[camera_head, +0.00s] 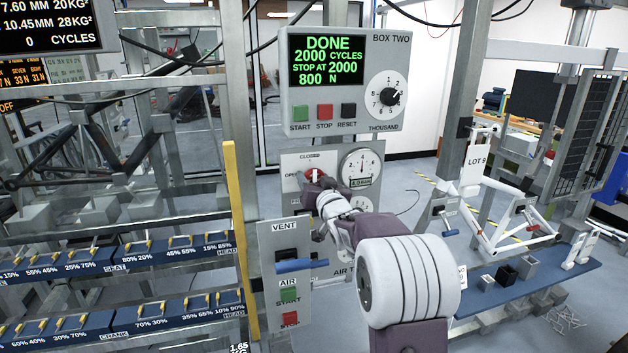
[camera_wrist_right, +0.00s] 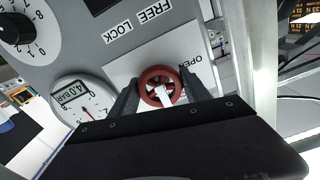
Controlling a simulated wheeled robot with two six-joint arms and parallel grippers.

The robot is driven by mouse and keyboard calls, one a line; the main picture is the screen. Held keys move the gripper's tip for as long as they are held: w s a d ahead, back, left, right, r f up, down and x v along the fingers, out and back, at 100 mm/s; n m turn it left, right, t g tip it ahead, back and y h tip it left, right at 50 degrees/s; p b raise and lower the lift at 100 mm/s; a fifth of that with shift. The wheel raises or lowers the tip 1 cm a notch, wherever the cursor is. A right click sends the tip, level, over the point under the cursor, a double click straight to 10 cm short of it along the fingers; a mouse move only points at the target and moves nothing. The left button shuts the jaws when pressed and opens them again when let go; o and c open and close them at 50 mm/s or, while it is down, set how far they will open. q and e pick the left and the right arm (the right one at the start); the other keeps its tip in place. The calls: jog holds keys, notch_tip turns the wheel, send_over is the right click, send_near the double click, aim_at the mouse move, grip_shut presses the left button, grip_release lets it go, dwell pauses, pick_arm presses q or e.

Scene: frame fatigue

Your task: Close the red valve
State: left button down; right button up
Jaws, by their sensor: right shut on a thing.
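The red valve (camera_head: 311,174) is a small round hand wheel on a grey panel, with labels reading OPEN and CLOSED beside it. In the right wrist view the red valve (camera_wrist_right: 148,78) shows its spokes and a white pointer bar. My right gripper (camera_head: 318,184) reaches the panel from the front; in the wrist view its dark fingers (camera_wrist_right: 160,90) stand on either side of the wheel, shut on it. The hand partly covers the wheel in the head view. The pressure gauge (camera_head: 361,166) beside it reads 4.0 BAR in the wrist view. My left gripper is not in view.
A counter box (camera_head: 343,60) showing DONE, 2000 cycles hangs above the valve panel. A vent panel with a blue lever (camera_head: 295,265) and AIR buttons is below left. A yellow post (camera_head: 240,220) stands left. A blue bench (camera_head: 540,280) and white bike frame are right.

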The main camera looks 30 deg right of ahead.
jog(key=o, duration=1.4)
jog(key=r, duration=0.1)
jog(key=r+p, duration=0.1)
jog(key=r, duration=0.3)
jog(key=shift+s+d+p, duration=0.2)
jog(key=shift+s+p, duration=0.05)
jog(key=shift+p, duration=0.1)
jog(key=shift+s+d+r+p, duration=0.7)
jog(key=shift+s+d+r, duration=0.25)
jog(key=shift+s, duration=0.7)
jog(key=shift+s+d+r+p, duration=0.75)
jog(key=shift+s+r, duration=0.25)
jog(key=shift+s, duration=0.7)
jog(key=shift+s+d+r+p, duration=0.75)
jog(key=shift+s+r, duration=0.25)
jog(key=shift+s, duration=0.65)
